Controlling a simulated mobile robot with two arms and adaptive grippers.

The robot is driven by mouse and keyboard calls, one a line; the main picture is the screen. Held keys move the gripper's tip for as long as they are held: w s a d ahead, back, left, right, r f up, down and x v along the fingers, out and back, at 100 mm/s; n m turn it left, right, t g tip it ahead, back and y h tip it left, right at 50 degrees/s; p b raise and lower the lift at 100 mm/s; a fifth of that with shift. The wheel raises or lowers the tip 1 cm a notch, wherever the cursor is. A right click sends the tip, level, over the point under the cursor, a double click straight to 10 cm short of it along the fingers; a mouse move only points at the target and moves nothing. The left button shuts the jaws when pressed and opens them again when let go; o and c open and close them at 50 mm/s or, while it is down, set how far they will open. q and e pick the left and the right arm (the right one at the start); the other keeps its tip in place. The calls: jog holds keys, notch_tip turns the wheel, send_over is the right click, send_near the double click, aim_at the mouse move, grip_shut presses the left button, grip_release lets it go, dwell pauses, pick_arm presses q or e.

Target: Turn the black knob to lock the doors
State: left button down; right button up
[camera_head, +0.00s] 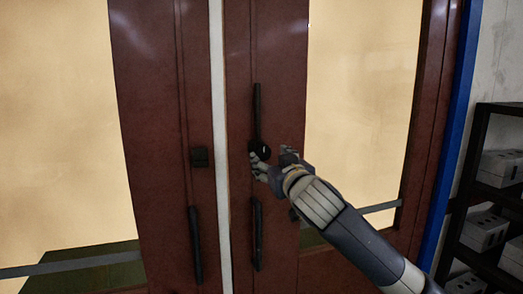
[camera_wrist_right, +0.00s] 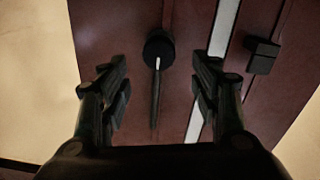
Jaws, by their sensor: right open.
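The black knob (camera_head: 262,150) is round and sits on the right-hand reddish-brown door (camera_head: 237,60), near the pale gap between the doors. In the right wrist view the knob (camera_wrist_right: 158,47) shows at the upper middle, with a thin white mark at its lower edge. My right gripper (camera_head: 273,157) is open at the knob, partly in front of it in the head view. In the wrist view its two fingers (camera_wrist_right: 161,85) stand apart, one each side of the knob's line, and I see no contact. The left-hand door (camera_head: 150,90) stands beside it. My left gripper is not in view.
A dark vertical bar (camera_head: 257,105) is above the knob and another (camera_head: 257,235) below it. A black shelf (camera_head: 478,150) with grey boxes (camera_head: 500,167) stands at right.

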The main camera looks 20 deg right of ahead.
aim_at(264, 152)
jog(key=w+p, duration=0.1)
jog(key=w, duration=0.3)
jog(key=shift+w+r, duration=0.1)
jog(key=shift+w, duration=0.25)
jog(key=w+p, duration=0.1)
jog(key=w, duration=0.2)
jog(key=shift+w+p, duration=0.4)
jog(key=shift+w, duration=0.1)
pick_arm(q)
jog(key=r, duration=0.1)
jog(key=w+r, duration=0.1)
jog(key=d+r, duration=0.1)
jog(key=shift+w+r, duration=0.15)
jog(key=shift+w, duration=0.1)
pick_arm(e)
jog(key=shift+w+f, duration=0.15)
jog(key=shift+f, duration=0.05)
grip_shut()
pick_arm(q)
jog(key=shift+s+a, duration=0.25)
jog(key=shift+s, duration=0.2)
